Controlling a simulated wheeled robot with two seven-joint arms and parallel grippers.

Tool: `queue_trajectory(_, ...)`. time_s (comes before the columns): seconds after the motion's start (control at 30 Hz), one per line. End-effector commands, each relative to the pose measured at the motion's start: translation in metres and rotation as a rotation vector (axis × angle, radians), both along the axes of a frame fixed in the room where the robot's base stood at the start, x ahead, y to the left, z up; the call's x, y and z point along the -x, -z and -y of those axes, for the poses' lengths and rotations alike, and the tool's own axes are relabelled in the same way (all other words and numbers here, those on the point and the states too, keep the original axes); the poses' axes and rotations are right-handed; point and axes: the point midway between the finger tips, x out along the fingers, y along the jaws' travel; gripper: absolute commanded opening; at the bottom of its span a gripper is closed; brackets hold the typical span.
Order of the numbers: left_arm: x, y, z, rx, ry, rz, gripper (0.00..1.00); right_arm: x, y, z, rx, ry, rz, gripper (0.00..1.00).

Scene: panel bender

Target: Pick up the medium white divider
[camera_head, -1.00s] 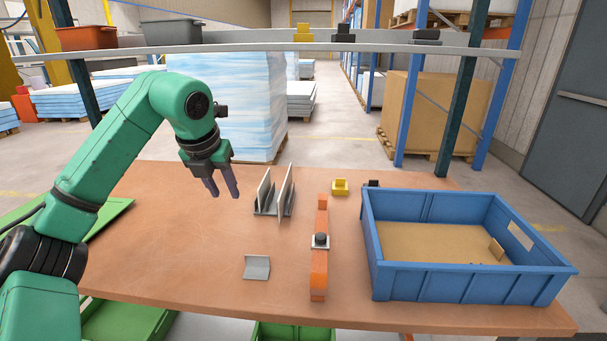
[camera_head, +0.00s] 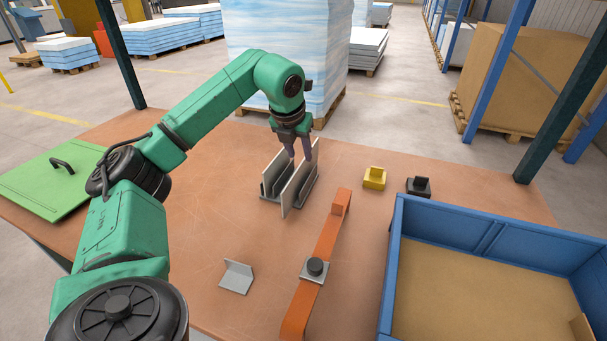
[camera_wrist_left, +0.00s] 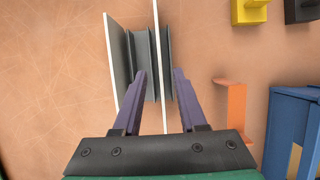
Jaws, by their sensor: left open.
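Two upright white dividers stand side by side in a dark grey slotted holder (camera_head: 270,196) on the table. My left gripper (camera_head: 300,154) is open at the far end of the holder, pointing down. In the left wrist view the right divider (camera_wrist_left: 158,50) runs between the spread fingers of the gripper (camera_wrist_left: 160,72). The left divider (camera_wrist_left: 115,60) lies outside the left finger. No grip shows. My right gripper is out of view.
An orange bar (camera_head: 328,236) with a black knob lies right of the holder. A yellow block (camera_head: 374,178) and a black block (camera_head: 418,187) stand behind the blue crate (camera_head: 470,236). A small grey angled piece (camera_head: 236,277) lies in front. A green panel (camera_head: 48,178) is at left.

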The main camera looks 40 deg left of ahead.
Motion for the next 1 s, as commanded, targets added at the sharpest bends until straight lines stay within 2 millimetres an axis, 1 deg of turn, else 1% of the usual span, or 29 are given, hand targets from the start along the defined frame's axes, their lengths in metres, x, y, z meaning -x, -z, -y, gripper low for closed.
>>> queue_trajectory(0.07,-0.003,0.008,-0.002,0.0,-0.001,-0.001,0.41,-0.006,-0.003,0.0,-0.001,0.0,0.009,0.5)
queue_trajectory(0.2,-0.013,0.031,-0.005,0.0,0.0,-0.003,0.41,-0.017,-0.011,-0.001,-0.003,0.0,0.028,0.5)
queue_trajectory(0.3,-0.019,0.046,-0.007,0.002,0.0,-0.002,0.41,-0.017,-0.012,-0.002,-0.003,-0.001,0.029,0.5)
queue_trajectory(0.4,-0.021,0.052,-0.008,0.001,-0.001,0.0,0.41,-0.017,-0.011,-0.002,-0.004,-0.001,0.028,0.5)
queue_trajectory(0.53,-0.021,0.051,-0.008,0.001,0.0,0.001,0.41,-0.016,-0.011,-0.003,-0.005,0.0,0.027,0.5)
queue_trajectory(0.57,-0.021,0.051,-0.008,0.001,0.0,0.001,0.34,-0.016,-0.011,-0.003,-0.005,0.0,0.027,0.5)
queue_trajectory(0.6,-0.021,0.051,-0.008,0.001,0.0,0.001,0.18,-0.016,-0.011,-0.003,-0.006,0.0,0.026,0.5)
queue_trajectory(0.63,-0.021,0.051,-0.008,0.001,0.0,0.001,0.07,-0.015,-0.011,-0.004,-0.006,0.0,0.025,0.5)
queue_trajectory(0.67,-0.021,0.051,-0.008,0.001,0.0,0.001,0.0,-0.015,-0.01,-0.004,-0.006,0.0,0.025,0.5)
queue_trajectory(1.0,-0.021,0.051,-0.008,0.001,0.0,0.001,0.0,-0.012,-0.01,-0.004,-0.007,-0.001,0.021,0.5)
